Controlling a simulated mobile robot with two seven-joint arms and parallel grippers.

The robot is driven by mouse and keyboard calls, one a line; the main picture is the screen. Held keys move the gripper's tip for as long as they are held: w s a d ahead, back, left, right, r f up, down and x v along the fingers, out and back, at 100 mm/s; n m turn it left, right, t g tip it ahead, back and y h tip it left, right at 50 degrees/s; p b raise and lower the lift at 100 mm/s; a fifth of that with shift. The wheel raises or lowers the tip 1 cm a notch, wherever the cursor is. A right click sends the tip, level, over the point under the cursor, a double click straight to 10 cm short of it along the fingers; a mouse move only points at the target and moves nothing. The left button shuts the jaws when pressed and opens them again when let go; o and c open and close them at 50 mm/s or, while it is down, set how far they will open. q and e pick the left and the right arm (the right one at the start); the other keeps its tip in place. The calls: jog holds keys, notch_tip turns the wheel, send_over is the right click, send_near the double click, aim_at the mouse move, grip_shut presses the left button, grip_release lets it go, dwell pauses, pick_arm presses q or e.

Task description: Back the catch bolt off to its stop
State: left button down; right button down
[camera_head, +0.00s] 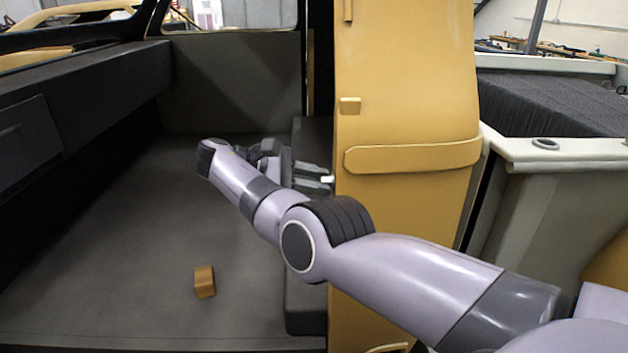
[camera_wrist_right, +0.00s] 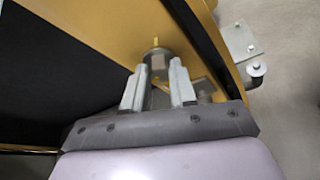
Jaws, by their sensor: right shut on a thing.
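My right gripper (camera_head: 326,182) reaches in from the right in the head view, its fingers pointing at the inner side of the yellow door panel (camera_head: 405,90). In the right wrist view my right gripper (camera_wrist_right: 158,80) has its two fingers on either side of the catch bolt (camera_wrist_right: 157,58), a grey body with a thin yellow pin at its end. The fingers are shut on it. In the head view the bolt is mostly hidden by the panel edge; a small white piece shows at the fingertips. My left gripper is not in view.
A small orange-brown block (camera_head: 204,281) lies on the dark floor of the shell. A yellow raised strip (camera_head: 412,155) runs across the panel. A metal bracket (camera_wrist_right: 241,45) shows at the right in the wrist view. The floor left of my arm is mostly clear.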

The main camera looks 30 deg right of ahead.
dwell(0.4)
jog(key=c, duration=0.9)
grip_release()
jog(key=shift+d, duration=0.1)
